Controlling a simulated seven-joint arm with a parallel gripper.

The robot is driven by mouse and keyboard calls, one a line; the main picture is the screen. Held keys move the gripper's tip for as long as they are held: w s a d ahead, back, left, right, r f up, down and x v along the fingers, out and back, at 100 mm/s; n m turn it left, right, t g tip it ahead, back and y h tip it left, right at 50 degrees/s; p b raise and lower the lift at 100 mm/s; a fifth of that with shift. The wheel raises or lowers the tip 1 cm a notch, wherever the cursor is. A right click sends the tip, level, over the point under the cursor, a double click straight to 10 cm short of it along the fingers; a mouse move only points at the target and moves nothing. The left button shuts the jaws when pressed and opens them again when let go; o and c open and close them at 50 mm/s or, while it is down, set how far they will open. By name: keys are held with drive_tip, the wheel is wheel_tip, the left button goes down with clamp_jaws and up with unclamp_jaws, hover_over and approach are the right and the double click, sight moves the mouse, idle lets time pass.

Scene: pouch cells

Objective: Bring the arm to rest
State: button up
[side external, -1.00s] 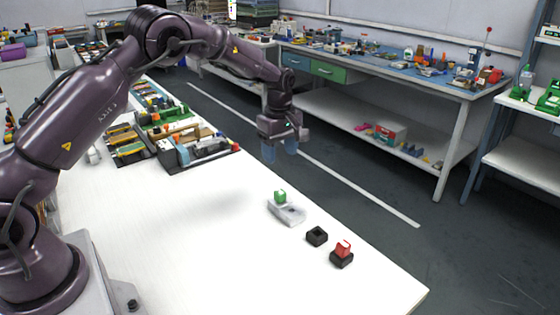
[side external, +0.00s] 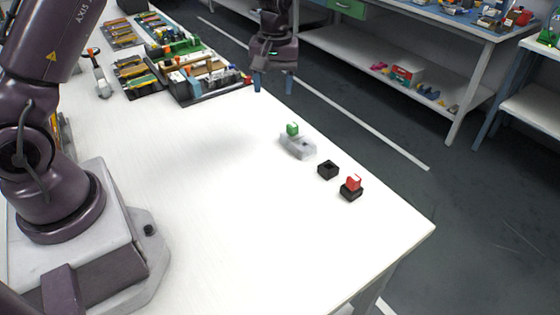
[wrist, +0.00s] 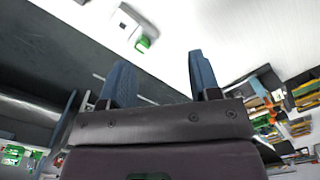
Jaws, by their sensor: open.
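My gripper (side external: 273,82) is open and empty, raised above the far edge of the white table, near the parts tray's right end. Its two blue fingers (wrist: 162,78) are apart in the wrist view, with nothing between them. The upper part of my arm is cut off by the top of the side view. A green block (side external: 292,129) sits on a pale grey holder (side external: 298,147), apart from my gripper; the green block (wrist: 143,43) also shows in the wrist view.
A black square holder (side external: 328,170) with a dark opening and a red block (side external: 354,182) on a black base (side external: 351,193) stand at the right. Trays of parts (side external: 205,78) fill the back left. The middle of the white table (side external: 220,210) is clear.

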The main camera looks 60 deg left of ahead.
drive_tip(key=s+d+r+m+t, duration=0.3)
drive_tip(key=s+r, duration=0.5)
drive_tip(key=s, duration=0.4)
drive_tip(key=s+d+r+m+t, duration=0.3)
drive_tip(key=s+d+r+m, duration=0.2)
drive_tip(key=s, duration=0.7)
drive_tip(key=shift+s+r+m, duration=0.25)
drive_tip(key=shift+r+m, duration=1.05)
drive_tip(key=shift+r, duration=0.55)
